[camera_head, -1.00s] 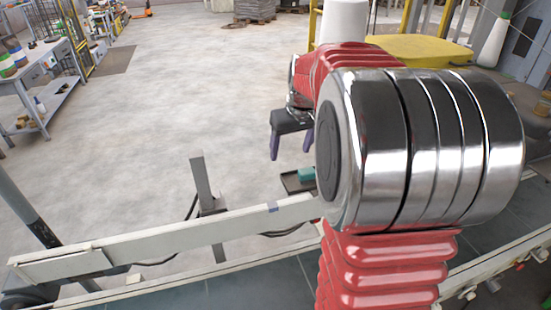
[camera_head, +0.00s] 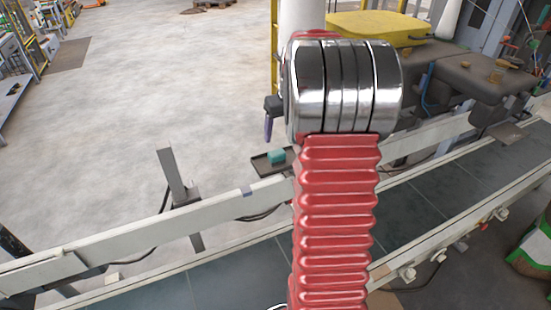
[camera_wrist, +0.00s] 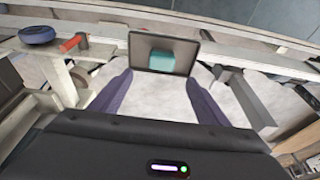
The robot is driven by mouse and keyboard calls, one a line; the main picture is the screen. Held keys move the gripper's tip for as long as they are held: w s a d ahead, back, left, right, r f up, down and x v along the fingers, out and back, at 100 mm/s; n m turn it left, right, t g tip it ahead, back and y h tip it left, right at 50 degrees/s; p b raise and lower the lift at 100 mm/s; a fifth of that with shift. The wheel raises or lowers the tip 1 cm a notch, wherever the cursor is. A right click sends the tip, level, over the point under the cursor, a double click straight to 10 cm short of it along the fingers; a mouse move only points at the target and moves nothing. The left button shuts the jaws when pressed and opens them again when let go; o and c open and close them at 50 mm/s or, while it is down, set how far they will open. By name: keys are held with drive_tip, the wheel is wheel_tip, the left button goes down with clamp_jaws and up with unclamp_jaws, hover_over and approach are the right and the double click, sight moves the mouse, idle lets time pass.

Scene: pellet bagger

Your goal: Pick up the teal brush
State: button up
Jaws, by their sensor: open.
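The teal brush (camera_head: 277,156) shows as a small teal block on a dark tray (camera_head: 258,167) beside the conveyor's far rail. In the wrist view the teal brush (camera_wrist: 162,62) sits in the tray (camera_wrist: 190,46), ahead of the fingers and roughly centred between them. My gripper (camera_wrist: 160,80) is open and empty, with its two purple fingers spread apart. In the head view my gripper (camera_head: 268,127) is mostly hidden behind my arm, with one purple finger showing. The brush's bristles cannot be made out.
The conveyor (camera_head: 236,275) with its pale rail (camera_head: 130,240) runs across the front. A grey post (camera_head: 172,175) stands left of the tray. A blue disc (camera_wrist: 38,34) and a red-orange part (camera_wrist: 74,43) lie left in the wrist view. Open floor (camera_head: 150,90) lies beyond.

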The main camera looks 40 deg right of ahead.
sight(277, 152)
drive_tip(key=x, duration=0.7)
drive_tip(key=shift+f, duration=0.2)
drive_tip(key=shift+w, duration=0.1)
drive_tip(key=shift+x, duration=2.55)
drive_tip(key=shift+a, duration=0.1)
drive_tip(key=shift+c, duration=0.5)
drive_tip(key=c, duration=1)
